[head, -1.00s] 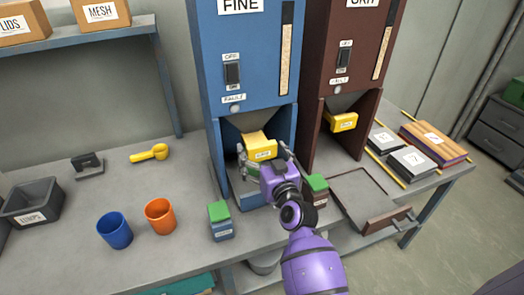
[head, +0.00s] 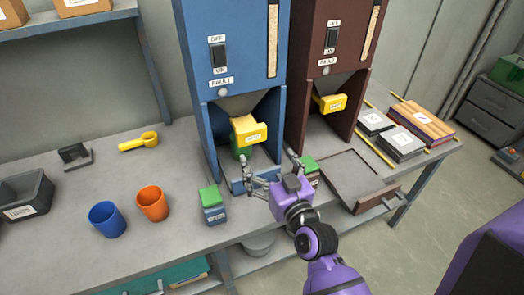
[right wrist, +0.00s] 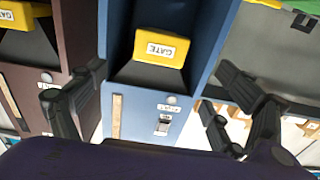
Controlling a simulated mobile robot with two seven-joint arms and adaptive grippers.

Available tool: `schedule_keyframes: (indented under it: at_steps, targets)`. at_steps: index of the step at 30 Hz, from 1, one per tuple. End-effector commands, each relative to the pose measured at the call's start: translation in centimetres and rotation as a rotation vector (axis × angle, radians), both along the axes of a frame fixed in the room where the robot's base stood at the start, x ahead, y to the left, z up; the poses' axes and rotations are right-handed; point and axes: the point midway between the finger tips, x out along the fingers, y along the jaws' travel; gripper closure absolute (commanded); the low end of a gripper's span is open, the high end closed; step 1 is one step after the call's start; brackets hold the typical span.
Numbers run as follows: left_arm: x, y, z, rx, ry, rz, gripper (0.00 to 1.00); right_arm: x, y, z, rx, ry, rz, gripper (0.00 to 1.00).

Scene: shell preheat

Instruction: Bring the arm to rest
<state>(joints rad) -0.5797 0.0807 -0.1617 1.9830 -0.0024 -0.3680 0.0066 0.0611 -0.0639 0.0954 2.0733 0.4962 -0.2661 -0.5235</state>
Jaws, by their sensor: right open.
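My right gripper (head: 269,170) is open and empty in the head view. It hangs in front of the blue FINE hopper (head: 232,50), below and apart from its yellow gate (head: 249,134). In the right wrist view, this yellow GATE block (right wrist: 160,48) lies beyond the spread fingers of the right gripper (right wrist: 135,92), with nothing between them. My right arm reaches in from the lower right. My left gripper is out of view.
The brown hopper (head: 327,45) with its yellow gate (head: 330,103) stands to the right. Green-topped boxes (head: 213,206) (head: 307,165), a brown tray (head: 347,175), a blue cup (head: 107,219) and an orange cup (head: 152,203) are nearby. The left worktop is partly clear.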

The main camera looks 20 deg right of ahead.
Motion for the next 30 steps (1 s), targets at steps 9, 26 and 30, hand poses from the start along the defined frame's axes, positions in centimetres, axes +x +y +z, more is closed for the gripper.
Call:
schedule_keyframes:
  at_steps: [9,26,30]
  targets:
    - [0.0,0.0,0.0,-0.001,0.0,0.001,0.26,-0.5,0.0,0.0,0.0,0.0,0.0,0.09]
    - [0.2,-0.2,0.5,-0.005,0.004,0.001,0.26,-4.0,1.4,-7.8,0.08,0.216,0.018,0.09]
    - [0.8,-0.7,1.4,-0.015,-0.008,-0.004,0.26,-10.7,1.5,-14.9,0.06,0.412,0.011,0.09]
